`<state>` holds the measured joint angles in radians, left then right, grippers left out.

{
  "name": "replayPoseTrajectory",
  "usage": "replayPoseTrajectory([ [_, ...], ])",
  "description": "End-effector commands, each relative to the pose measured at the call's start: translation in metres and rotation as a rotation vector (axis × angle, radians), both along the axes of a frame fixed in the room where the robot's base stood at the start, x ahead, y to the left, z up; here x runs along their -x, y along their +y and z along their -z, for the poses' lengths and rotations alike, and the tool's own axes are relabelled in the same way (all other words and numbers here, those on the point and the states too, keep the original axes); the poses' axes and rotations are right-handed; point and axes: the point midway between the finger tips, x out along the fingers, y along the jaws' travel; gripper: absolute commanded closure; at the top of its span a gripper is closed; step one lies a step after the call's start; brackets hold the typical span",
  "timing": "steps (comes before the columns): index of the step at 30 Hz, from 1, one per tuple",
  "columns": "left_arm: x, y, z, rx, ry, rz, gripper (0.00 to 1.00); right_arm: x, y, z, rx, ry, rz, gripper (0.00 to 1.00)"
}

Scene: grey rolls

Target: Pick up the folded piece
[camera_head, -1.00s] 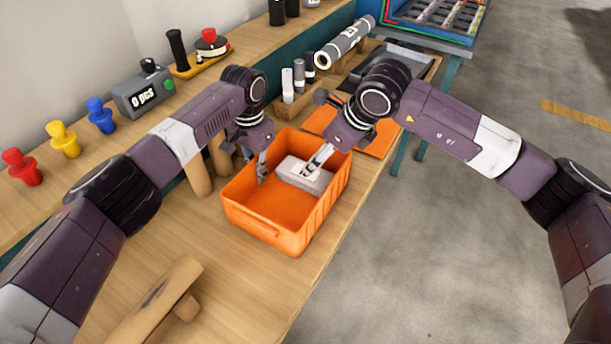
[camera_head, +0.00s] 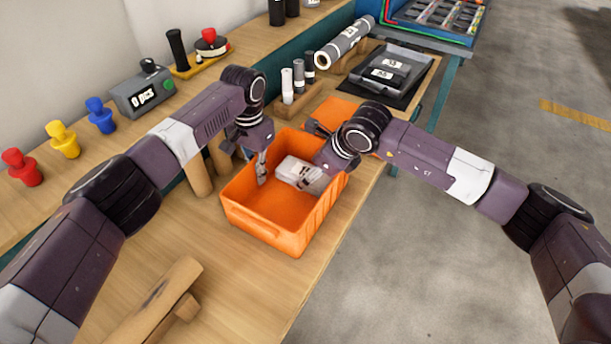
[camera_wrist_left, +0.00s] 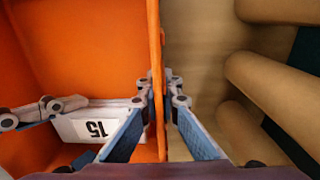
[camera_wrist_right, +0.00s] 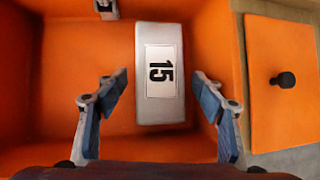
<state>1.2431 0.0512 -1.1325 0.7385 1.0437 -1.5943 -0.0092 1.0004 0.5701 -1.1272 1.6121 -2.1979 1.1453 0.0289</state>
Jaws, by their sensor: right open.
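The folded piece (camera_head: 291,168) is a grey block with a white label reading 15, lying in the orange bin (camera_head: 277,238). My right gripper (camera_wrist_right: 158,85) is open just over it. In the right wrist view its two fingers are on either side of the near end of the piece (camera_wrist_right: 160,115), and no grip shows. In the head view the right wrist partly covers the piece. My left gripper (camera_head: 262,170) is at the bin's left wall. In the left wrist view its fingers (camera_wrist_left: 163,85) close on that wall from both sides. The piece (camera_wrist_left: 90,125) also shows there, partly hidden.
An orange panel with a black knob (camera_wrist_right: 286,80) lies beside the bin. Behind are a black mat (camera_head: 412,92) with grey pieces, a grey roll (camera_head: 343,42) and small cylinders (camera_head: 298,75). A wooden block (camera_head: 155,300) lies in front. The table's right edge is close to the bin.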

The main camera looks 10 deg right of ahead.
Motion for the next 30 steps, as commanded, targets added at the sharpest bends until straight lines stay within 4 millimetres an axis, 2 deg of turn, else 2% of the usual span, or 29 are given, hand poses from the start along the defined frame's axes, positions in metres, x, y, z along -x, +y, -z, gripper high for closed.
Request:
replayPoseTrajectory([
  [6,0.0,-0.001,-0.001,0.001,-0.002,0.0,1.0,-0.01,0.009,0.021,-0.001,0.002,0.001,0.38],
  [14,0.0,-0.001,-0.001,0.001,-0.002,0.0,1.0,-0.011,0.009,0.022,0.0,0.0,0.001,0.39],
  [24,0.0,-0.001,-0.001,0.001,-0.002,0.0,1.0,-0.011,0.009,0.022,0.0,0.0,0.001,0.75],
  [30,0.0,-0.001,-0.001,0.001,-0.002,0.0,1.0,-0.012,0.009,0.02,-0.001,-0.002,0.001,0.76],
])
